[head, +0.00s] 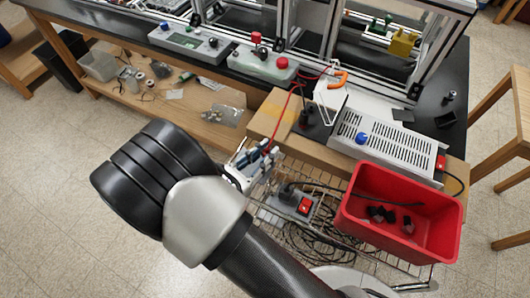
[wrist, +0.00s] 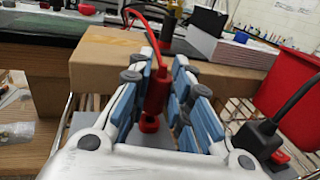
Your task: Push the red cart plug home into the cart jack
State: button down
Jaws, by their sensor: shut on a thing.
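The red cart plug (wrist: 156,92) is upright between the blue-padded fingers of my gripper (wrist: 158,100) in the wrist view. My gripper is shut on it. A red cable rises from its top. A small red piece with a dark opening (wrist: 149,123), which looks like the cart jack, shows right below the plug. I cannot tell whether the plug's tip is in it. In the head view my gripper (head: 262,160) is over the wire cart, beside the cardboard box; the plug and jack are hidden there by the fingers and wrist.
A grey power block with a red switch (head: 304,206) sits on the wire cart, right of my gripper, above coiled black cables. A red bin (head: 352,222) stands further right. A cardboard box (head: 268,117) is just behind. The red cable (head: 286,105) runs up toward the bench.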

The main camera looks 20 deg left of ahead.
jog(key=shift+s+a, duration=0.15)
jog(key=shift+s, duration=0.2)
jog(key=shift+f, duration=0.5)
dwell(1.7)
jog(key=c, duration=1.4)
grip_release()
jog(key=v, duration=1.2)
jog(key=shift+r, duration=0.1)
